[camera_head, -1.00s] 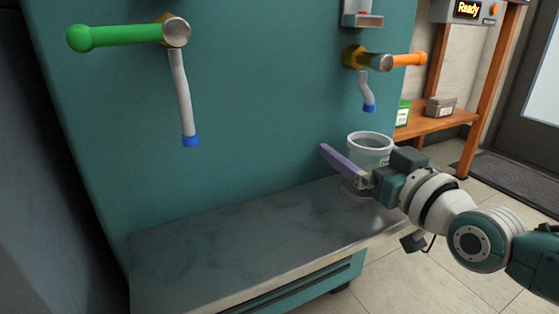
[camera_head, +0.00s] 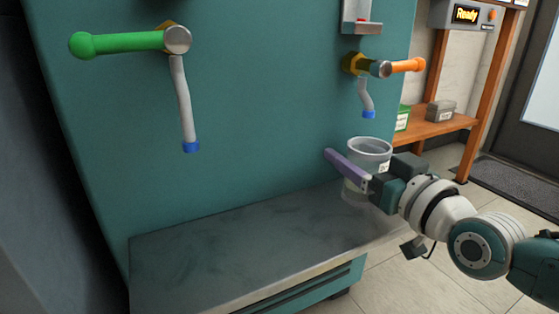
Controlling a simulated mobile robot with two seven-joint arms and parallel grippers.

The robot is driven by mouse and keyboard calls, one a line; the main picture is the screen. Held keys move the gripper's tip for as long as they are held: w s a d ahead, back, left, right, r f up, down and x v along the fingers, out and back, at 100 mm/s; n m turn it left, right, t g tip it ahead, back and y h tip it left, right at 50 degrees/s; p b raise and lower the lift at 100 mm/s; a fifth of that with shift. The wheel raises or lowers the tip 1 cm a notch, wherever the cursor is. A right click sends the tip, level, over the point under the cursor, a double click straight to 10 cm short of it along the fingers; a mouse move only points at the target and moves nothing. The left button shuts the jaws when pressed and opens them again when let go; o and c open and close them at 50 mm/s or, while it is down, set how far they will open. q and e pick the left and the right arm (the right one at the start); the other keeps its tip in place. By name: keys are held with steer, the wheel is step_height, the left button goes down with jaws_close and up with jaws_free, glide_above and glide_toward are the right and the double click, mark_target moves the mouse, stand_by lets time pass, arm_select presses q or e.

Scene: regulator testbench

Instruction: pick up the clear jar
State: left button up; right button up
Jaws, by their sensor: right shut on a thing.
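The clear jar (camera_head: 370,147) stands upright at the right end of the grey counter, below the spout with the orange handle. It is see-through with a pale rim and a small white label. My right gripper (camera_head: 352,172) reaches in from the right and is shut on the jar. One purple finger lies across the jar's near left side; the other finger is hidden. Whether the jar's base touches the counter is hard to tell. My left gripper is not in view.
The grey counter (camera_head: 240,240) is bare to the left of the jar. A green-handled tap (camera_head: 120,42) with a blue-tipped spout hangs at the upper left. An orange-handled tap (camera_head: 400,67) hangs above the jar. A wooden shelf (camera_head: 437,128) holds boxes behind at right.

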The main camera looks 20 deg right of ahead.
mark_target(384, 158)
steer(key=shift+r+p, duration=1)
steer(key=shift+p, duration=0.05)
steer(key=s+p, duration=0.3)
steer(key=s, duration=0.2)
steer(key=shift+s+r, duration=0.15)
steer(key=shift+s, duration=0.1)
steer(key=s+p, duration=0.4)
steer(key=s, duration=0.8)
steer(key=shift+s+d+f+p, duration=0.25)
steer(key=shift+f+p, duration=0.05)
steer(key=shift+f, duration=0.1)
